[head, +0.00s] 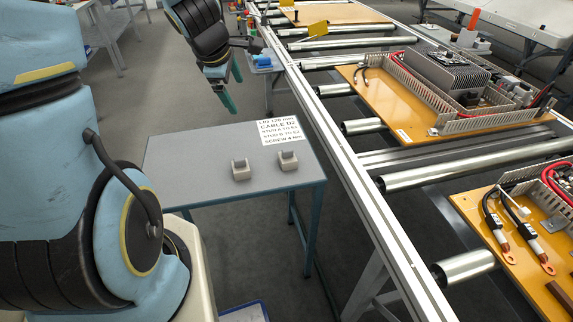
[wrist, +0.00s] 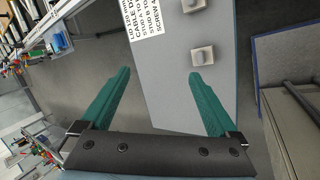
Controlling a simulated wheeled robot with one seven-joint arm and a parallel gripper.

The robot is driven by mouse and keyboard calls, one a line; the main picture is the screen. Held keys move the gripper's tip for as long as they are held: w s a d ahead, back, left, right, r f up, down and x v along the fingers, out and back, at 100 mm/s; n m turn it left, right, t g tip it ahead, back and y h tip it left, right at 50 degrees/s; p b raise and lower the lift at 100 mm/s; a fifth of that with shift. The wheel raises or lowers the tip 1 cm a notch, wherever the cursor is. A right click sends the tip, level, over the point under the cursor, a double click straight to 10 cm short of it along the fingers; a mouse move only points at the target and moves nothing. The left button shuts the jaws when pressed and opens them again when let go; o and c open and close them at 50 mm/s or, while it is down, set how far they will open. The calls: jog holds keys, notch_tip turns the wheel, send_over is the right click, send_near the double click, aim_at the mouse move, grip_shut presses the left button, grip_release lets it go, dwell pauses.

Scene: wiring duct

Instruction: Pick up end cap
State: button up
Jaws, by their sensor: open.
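Two small grey-beige end caps sit apart on a small grey table (head: 215,150). The left end cap (head: 241,170) and the right end cap (head: 288,160) both look upright in the head view. My gripper (head: 231,92) is open and empty above the table's far edge, behind both caps. In the wrist view my gripper (wrist: 158,75) has its two green fingers spread wide. One end cap (wrist: 202,55) lies just beyond the right fingertip, and the other end cap (wrist: 192,5) is at the top edge, partly cut off. Neither cap is between the fingers.
A printed label sheet (head: 281,130) lies at the table's back right corner. A roller conveyor (head: 345,170) runs along the right, carrying orange boards (head: 400,110) with ducts and cables. Open floor (head: 150,100) lies left of the table.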

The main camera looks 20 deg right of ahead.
jog(key=w+d+f+n+b, duration=0.1)
jog(key=d+f+n+b, duration=0.1)
jog(key=d+f+n, duration=0.4)
jog(key=n+y+b, duration=0.3)
jog(key=n+b, duration=0.1)
jog(key=n, duration=1.2)
send_near(288, 150)
jog(key=shift+n, duration=0.3)
jog(key=x, duration=0.5)
jog(key=shift+s, duration=0.15)
jog(key=shift+x, duration=2.95)
jog(key=c, duration=1.4)
jog(key=shift+r, duration=0.1)
